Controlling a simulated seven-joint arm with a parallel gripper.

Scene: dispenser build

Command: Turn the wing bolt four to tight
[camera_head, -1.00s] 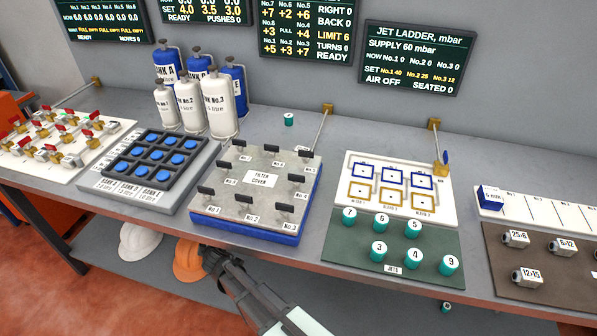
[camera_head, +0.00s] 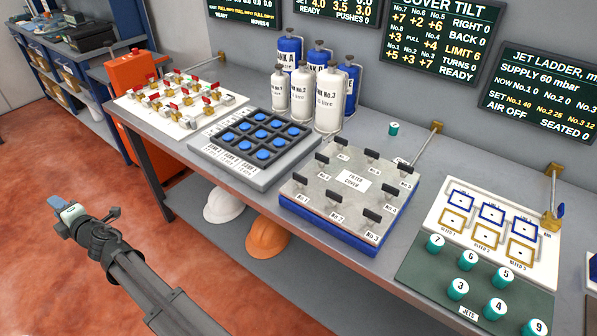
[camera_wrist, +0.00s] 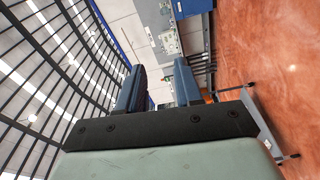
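The filter cover (camera_head: 318,178) is a grey plate on a blue base on the bench, with several dark wing bolts around its edge. Wing bolt four (camera_head: 388,190) appears to be the one midway along the right side, between No.3 (camera_head: 372,215) and No.5 (camera_head: 406,168); its label is too small to read. My gripper (camera_head: 62,204) is over the red floor at the left, well away from the cover. In the wrist view its two blue fingers (camera_wrist: 160,85) stand apart with nothing between them. No wing bolt shows there.
Hard hats (camera_head: 268,238) lie below the bench.

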